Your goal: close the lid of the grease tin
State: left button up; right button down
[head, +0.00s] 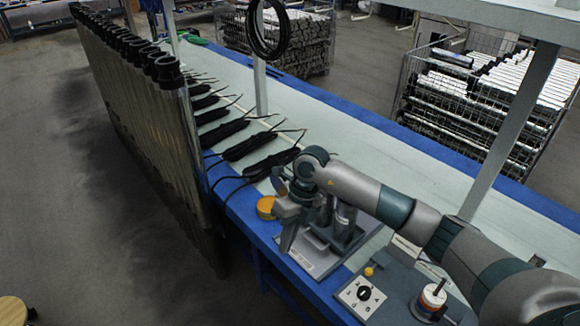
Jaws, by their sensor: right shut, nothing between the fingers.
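The grease tin (266,207) is a small round yellow-orange tin on the blue front edge of the bench. It stands just left of my right gripper. A greyish disc-like shape shows above the tin beside my wrist; I cannot tell for sure whether it is the raised lid. My right gripper (288,240) points down, shut and empty, close to the tin's right side in the picture. Whether it touches the tin or lid is hard to tell, because the hand covers part of that spot. My left gripper is out of view.
A grey metal fixture (315,258) with upright cylinders stands right beside the hand. A control box (360,298) with a black knob is nearer. Black cable bundles (270,165) lie along the bench. A row of upright tubes (150,110) lines its left side.

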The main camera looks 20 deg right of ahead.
aim_at(279, 185)
jog(key=i+l, duration=0.5)
jog(key=i, duration=0.15)
jog(key=i+l, duration=0.45)
jog(key=i, duration=0.2)
